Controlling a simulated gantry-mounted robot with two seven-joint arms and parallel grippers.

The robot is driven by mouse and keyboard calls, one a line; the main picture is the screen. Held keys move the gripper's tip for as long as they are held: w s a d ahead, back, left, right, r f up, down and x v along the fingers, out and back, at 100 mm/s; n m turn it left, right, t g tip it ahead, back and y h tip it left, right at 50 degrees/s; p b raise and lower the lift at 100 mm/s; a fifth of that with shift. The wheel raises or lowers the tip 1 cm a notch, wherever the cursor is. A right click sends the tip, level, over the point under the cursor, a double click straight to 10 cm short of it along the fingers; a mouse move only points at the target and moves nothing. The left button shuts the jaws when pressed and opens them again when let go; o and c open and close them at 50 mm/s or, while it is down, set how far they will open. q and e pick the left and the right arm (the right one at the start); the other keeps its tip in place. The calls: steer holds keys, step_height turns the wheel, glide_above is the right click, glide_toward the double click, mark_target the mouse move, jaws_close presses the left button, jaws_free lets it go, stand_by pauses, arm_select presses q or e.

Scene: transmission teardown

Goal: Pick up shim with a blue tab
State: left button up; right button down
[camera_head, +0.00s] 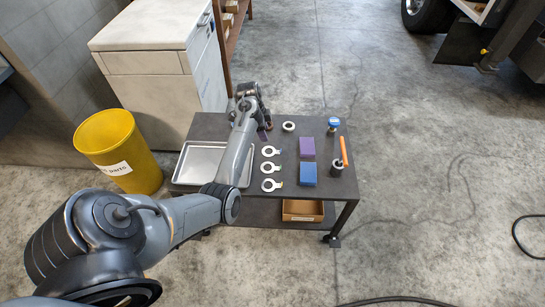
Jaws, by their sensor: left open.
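Three ring-shaped shims with small tabs lie in a column on the dark cart top: a far one (264,151), a middle one (264,168) and a near one (265,185). Their tabs are on the right side and too small for me to tell the colours surely. My left gripper (264,122) is open at the far side of the cart, beyond the shims and apart from them. A small purple piece (263,136) shows just below it; I cannot tell if they touch. My right gripper is out of view.
A metal tray (188,166) lies left. A pale ring (288,127) lies at the back. A yellow bin (120,155) is beside the cart.

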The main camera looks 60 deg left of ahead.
arm_select(q)
steer(key=w+f+h, duration=0.1)
steer(key=w+h, duration=0.1)
steer(key=m+t+b, duration=0.1)
steer(key=b, duration=0.3)
glide_toward(279, 152)
steer(key=shift+w+d+f, duration=0.4)
steer(key=shift+w+f, duration=0.3)
steer(key=shift+f, duration=0.15)
steer(key=b+x, duration=0.2)
steer(key=x, duration=0.1)
steer(key=shift+w+f+b, duration=0.1)
steer(key=shift+f+b, duration=0.25)
steer(key=shift+w+d+f+b, duration=0.2)
steer(key=shift+d+f+b, duration=0.1)
steer(key=shift+f, duration=0.25)
steer(key=shift+a, duration=0.1)
jaws_close()
